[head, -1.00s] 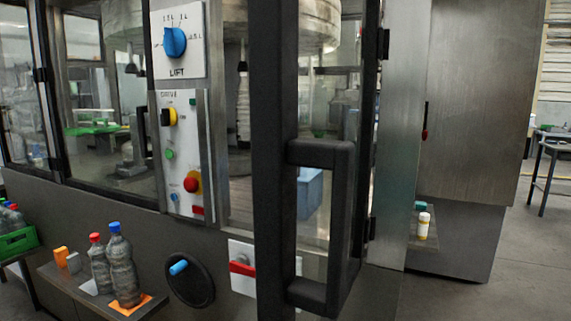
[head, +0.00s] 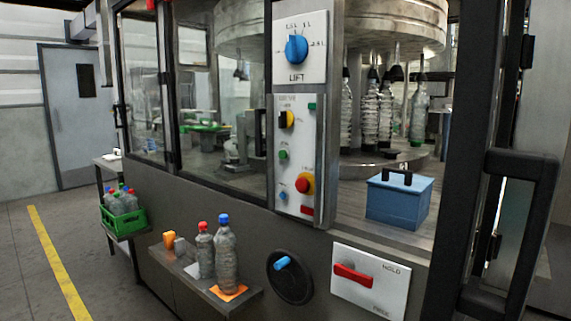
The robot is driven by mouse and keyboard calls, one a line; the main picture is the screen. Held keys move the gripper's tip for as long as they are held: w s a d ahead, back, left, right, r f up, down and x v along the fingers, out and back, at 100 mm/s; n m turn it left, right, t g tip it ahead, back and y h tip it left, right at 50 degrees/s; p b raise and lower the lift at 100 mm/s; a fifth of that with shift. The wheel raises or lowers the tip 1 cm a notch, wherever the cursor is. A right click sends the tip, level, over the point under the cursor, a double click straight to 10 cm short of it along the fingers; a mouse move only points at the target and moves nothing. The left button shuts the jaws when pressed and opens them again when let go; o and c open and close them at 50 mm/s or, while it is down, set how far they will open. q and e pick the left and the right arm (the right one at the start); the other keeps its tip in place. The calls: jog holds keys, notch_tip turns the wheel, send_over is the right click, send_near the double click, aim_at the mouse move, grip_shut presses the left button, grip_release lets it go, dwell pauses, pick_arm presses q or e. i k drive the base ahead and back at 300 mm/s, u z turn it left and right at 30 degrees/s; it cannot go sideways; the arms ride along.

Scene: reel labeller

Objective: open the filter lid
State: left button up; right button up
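A blue box (head: 399,203) with a black handle (head: 397,178) on its top stands on the deck inside the machine, in the right half of the head view. Its top looks shut. No label names it, so I cannot tell for sure that it is the filter. A dark door frame with a large black handle (head: 519,190) stands at the right, beside the opening in front of the box. Neither of my grippers is in view.
A LIFT dial panel (head: 299,48) and a button panel (head: 297,155) sit left of the box. Below are a black handwheel (head: 290,277) and a HOLD panel with a red lever (head: 353,276). Bottles (head: 226,250) stand on a front shelf. A green crate (head: 123,220) is at far left.

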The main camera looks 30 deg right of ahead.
aim_at(400, 180)
jog(key=u, duration=0.5)
jog(key=i, duration=1.9)
jog(key=z, duration=2.35)
